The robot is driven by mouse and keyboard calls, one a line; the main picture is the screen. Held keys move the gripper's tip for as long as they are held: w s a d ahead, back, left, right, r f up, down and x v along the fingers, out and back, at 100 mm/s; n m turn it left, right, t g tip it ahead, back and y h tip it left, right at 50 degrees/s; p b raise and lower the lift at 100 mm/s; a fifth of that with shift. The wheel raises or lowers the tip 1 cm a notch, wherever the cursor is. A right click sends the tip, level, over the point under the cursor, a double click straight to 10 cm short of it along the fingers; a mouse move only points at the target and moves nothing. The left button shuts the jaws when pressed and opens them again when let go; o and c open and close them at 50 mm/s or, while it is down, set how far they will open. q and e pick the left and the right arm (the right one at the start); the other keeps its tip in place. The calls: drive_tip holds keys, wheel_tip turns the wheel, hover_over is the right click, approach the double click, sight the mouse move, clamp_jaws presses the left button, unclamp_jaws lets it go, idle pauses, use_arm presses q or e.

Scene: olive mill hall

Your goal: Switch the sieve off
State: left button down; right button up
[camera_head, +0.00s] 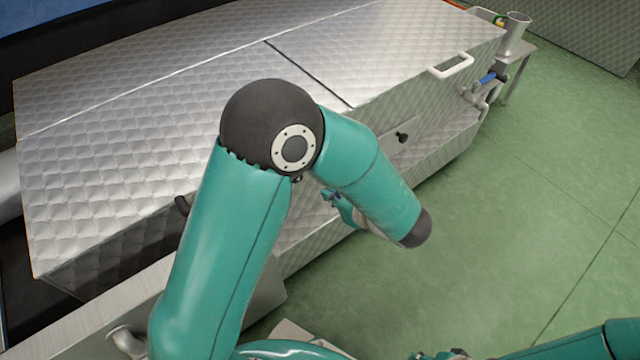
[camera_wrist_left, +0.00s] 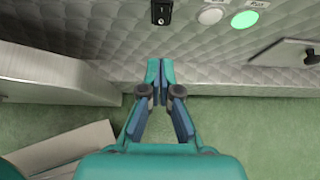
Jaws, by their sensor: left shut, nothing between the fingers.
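A long steel machine housing (camera_head: 130,150) with a quilted finish fills the head view's left and middle. In the left wrist view its front panel (camera_wrist_left: 120,45) carries a black rocker switch (camera_wrist_left: 161,12) marked "I", cut off by the top edge. To its right are a white button (camera_wrist_left: 210,16) and a lit green button (camera_wrist_left: 245,19). My left gripper (camera_wrist_left: 154,66) is shut and empty, its tips just below the switch in the picture, apparently apart from it. In the head view the left gripper (camera_head: 340,205) is partly hidden behind my forearm.
A white handle (camera_head: 452,66) and a black knob (camera_head: 402,137) stick out from the housing. A pipe with a blue valve lever (camera_head: 488,77) and a small stand holding a metal cup (camera_head: 516,30) are at its far end. Green floor (camera_head: 530,190) is clear on the right.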

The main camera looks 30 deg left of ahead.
use_arm(q)
drive_tip(key=shift+s+d+r, duration=0.2)
drive_tip(key=shift+d+r, duration=0.2)
drive_tip(key=shift+d, duration=0.1)
drive_tip(key=shift+f, duration=0.1)
drive_tip(key=shift+d+f+t+y+p, duration=0.15)
drive_tip(key=shift+d+f+y+p, duration=0.15)
drive_tip(key=shift+f, duration=0.25)
drive_tip(key=shift+d+f+t+y+p, duration=0.1)
drive_tip(key=shift+d+f+y+p, duration=0.1)
drive_tip(key=shift+f+y, duration=0.3)
drive_tip(key=shift+d+f+t+y+p, duration=0.15)
drive_tip(key=shift+d+f+y+p, duration=0.1)
drive_tip(key=shift+f, duration=0.4)
drive_tip(key=r+b+x, duration=0.1)
drive_tip(key=b+x, duration=0.3)
drive_tip(key=x, duration=1)
drive_tip(key=shift+a, duration=0.15)
